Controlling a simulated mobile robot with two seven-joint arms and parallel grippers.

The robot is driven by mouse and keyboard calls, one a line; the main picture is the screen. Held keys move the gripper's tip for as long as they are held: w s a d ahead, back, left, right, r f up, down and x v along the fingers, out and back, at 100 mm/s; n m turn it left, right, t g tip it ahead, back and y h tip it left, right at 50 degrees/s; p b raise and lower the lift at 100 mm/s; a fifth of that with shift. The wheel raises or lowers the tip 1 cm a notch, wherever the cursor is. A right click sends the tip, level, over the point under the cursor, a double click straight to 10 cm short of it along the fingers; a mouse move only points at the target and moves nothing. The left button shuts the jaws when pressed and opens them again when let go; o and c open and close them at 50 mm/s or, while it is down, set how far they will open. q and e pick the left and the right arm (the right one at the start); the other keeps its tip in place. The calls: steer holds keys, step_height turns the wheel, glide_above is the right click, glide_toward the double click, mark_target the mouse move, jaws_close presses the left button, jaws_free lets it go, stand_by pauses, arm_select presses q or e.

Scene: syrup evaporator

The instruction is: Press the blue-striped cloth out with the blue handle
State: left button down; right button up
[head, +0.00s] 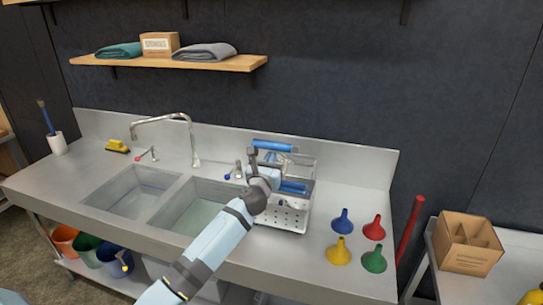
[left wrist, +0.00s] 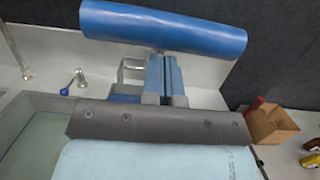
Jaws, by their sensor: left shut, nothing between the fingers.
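The blue handle (head: 272,145) is a thick bar above the white perforated wringer basket (head: 285,218) at the right end of the sinks. In the left wrist view the handle (left wrist: 165,28) lies across the top, just beyond my fingertips. My left gripper (head: 252,152) is shut and empty, close to the handle's left end in the head view; whether it touches cannot be told. Its closed fingers show in the left wrist view (left wrist: 165,75). Blue parts (head: 295,187) show inside the basket, partly behind my arm. I cannot make out the blue-striped cloth. My right gripper is out of view.
Two sink basins with taps lie left of the basket. Blue (head: 342,221), red (head: 375,228), yellow (head: 339,251) and green (head: 375,260) funnels stand to its right. A divided cardboard box (head: 470,258) is farther right. A shelf (head: 170,62) hangs above.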

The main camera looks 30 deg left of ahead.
arm_select(q)
steer(key=shift+w+a+r, duration=0.1)
steer(key=shift+w+r, duration=0.1)
steer(key=shift+r, duration=0.25)
steer(key=shift+w+r, duration=0.2)
steer(key=shift+r, duration=0.25)
steer(key=shift+w+r, duration=0.25)
steer(key=shift+r, duration=0.15)
steer(key=w+r, duration=0.2)
steer(key=w+a+r, duration=0.1)
steer(key=w+r, duration=0.1)
steer(key=r, duration=0.1)
steer(key=shift+w+a+r, duration=0.1)
steer(key=shift+w+r, duration=0.1)
steer(key=shift+r, duration=0.35)
